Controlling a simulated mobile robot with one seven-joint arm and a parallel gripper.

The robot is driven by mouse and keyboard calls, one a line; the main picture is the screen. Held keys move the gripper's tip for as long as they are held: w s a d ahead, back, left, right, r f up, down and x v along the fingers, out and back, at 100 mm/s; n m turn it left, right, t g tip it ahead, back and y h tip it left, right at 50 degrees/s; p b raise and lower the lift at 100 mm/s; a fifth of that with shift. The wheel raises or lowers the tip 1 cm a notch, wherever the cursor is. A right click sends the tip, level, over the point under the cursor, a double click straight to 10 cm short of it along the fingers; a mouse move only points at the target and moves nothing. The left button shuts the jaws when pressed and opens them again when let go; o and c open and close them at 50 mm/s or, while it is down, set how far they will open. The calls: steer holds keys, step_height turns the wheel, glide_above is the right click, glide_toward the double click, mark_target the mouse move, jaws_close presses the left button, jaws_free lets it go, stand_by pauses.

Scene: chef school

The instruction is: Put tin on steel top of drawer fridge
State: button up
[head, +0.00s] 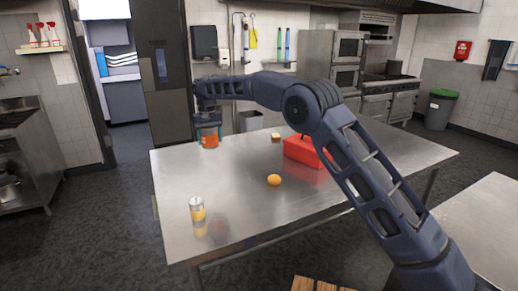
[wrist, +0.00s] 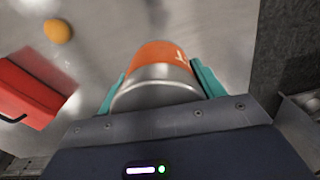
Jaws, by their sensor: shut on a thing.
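My gripper (head: 209,133) is at the far left part of the steel table, pointing down. It is shut on an orange tin (head: 210,141) with a silver metal end. In the wrist view the tin (wrist: 160,68) sits between the two teal fingers (wrist: 160,90), one on each side. I cannot tell whether the tin touches the table or hangs just above it. Several steel surfaces show, and I cannot tell for sure which one is the drawer fridge top.
The steel table (head: 240,215) holds a yellow and silver can (head: 197,209), an orange fruit (head: 274,180), a red box (head: 303,152) and a small block (head: 276,137). Another steel surface (head: 485,225) is at the right, and a steel counter (head: 22,125) at the left.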

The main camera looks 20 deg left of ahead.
steer(key=w+d+m, duration=0.4)
steer(key=w+d, duration=2.4)
steer(key=d, duration=0.1)
steer(key=w+d+m, duration=0.1)
steer(key=w+d, duration=0.3)
steer(key=d, duration=0.9)
steer(key=w+d+m, duration=0.2)
steer(key=w+d, duration=0.1)
steer(key=d, duration=1)
steer(key=w+d+m, duration=0.1)
steer(key=w+d, duration=0.3)
steer(key=d, duration=0.8)
steer(key=s+d+f+m, duration=0.15)
steer(key=s+d, duration=0.25)
steer(key=d, duration=1.6)
steer(key=s+d+m, duration=0.3)
steer(key=s+d, duration=0.1)
steer(key=d, duration=1.6)
steer(key=s+d+f+m, duration=0.1)
steer(key=s+d+m, duration=0.3)
steer(key=s+d, duration=2.1)
steer(key=d, duration=0.3)
steer(key=shift+d, duration=0.2)
